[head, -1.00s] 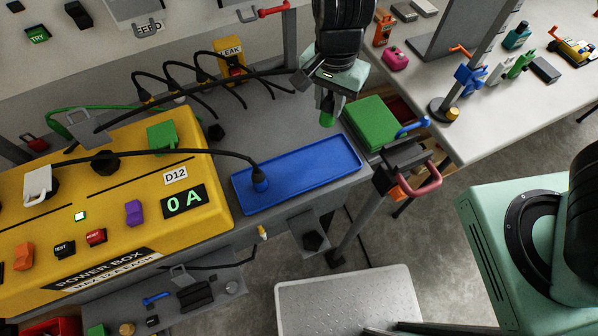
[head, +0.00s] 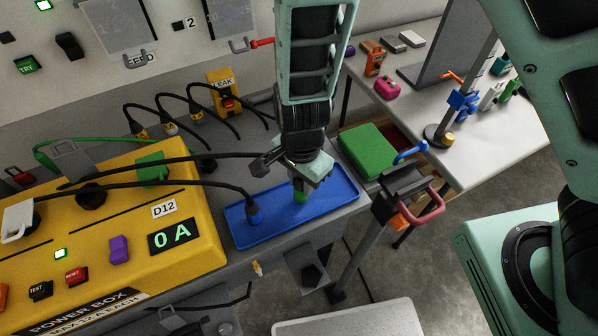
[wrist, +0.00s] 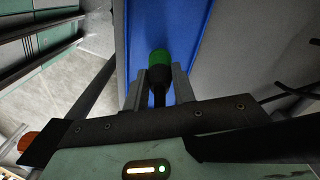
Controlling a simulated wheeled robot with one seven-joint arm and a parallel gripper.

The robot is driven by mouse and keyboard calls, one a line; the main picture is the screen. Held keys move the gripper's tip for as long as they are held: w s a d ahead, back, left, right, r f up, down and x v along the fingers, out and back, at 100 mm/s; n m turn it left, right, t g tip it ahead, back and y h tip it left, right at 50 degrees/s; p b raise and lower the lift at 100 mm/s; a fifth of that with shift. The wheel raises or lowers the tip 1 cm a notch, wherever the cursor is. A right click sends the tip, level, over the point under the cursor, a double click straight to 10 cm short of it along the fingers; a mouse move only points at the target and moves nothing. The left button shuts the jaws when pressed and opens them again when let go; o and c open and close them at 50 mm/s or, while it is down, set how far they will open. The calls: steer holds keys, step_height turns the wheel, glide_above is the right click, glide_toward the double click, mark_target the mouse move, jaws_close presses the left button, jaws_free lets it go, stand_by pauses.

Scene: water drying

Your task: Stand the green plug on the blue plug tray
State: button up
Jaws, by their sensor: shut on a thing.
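The green plug (head: 300,196) hangs below my gripper (head: 301,184), green end down, over the right half of the blue plug tray (head: 283,224). In the wrist view the green plug (wrist: 160,58) sits between the two fingers of my gripper (wrist: 157,88), with its dark part running back between them. The blue tray (wrist: 193,20) shows behind it. I cannot tell whether the green end touches the tray floor. A blue plug (head: 254,211) with a black cable stands at the left end of the tray.
The yellow power box (head: 200,240) with a "0 A" display lies left of the tray. A black cable (head: 185,183) runs from it to the blue plug. A green box (head: 367,150) and a clamp with a red handle (head: 430,200) are at the right.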

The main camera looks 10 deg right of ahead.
steer(key=shift+f, duration=0.75)
steer(key=shift+f, duration=0.1)
steer(key=o, duration=1)
step_height(320, 180, up, 12)
steer(key=shift+r+p, duration=0.1)
steer(key=shift+p, duration=0.95)
steer(key=shift+s+d+r+n+y, duration=0.1)
steer(key=shift+s+d+r+n, duration=1.5)
steer(key=shift+n, duration=1.45)
steer(key=shift+s+d+r+n+y, duration=0.1)
steer(key=shift+s+d+r+n, duration=0.85)
steer(key=shift+s+r+n, duration=1.75)
steer(key=shift+s+d+r+n+y, duration=0.1)
steer(key=shift+s+d+r+n, duration=1.45)
steer(key=shift+n, duration=1.8)
